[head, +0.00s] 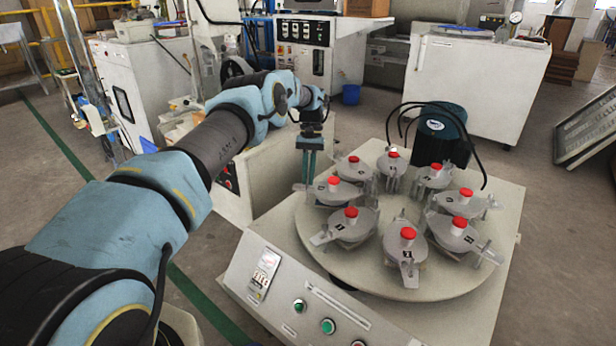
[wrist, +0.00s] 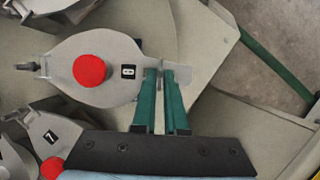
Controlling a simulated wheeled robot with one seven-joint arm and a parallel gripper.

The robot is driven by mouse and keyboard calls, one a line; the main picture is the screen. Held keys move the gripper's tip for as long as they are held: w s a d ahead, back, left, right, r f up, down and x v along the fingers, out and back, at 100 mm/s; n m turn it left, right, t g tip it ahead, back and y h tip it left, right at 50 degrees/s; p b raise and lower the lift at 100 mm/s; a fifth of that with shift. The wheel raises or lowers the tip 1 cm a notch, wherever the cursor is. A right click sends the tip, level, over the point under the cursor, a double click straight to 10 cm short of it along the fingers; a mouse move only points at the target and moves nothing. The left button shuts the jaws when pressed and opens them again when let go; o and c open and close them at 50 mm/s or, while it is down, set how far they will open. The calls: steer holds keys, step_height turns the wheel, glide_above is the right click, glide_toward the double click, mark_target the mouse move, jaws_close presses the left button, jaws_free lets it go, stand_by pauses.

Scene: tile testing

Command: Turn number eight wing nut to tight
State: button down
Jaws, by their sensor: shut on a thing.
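The number eight jar (wrist: 105,50) shows in the wrist view as a grey lidded pot with a red knob (wrist: 89,71) and a black "8" label (wrist: 128,71). In the head view the jar (head: 325,194) sits at the left edge of the round turntable. My gripper (wrist: 166,72) has green fingers, which are at the label end of this jar. They are closed on the wing nut there, which is mostly hidden between them. In the head view my gripper (head: 309,172) points down beside the jar.
Several similar red-knobbed jars ring the turntable (head: 385,262), with number seven (wrist: 52,140) beside number eight. A dark motor (head: 441,130) with black cables stands behind. The turntable's middle is clear.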

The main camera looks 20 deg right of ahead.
steer(key=c, duration=1)
jaws_free()
steer(key=shift+o, duration=0.2)
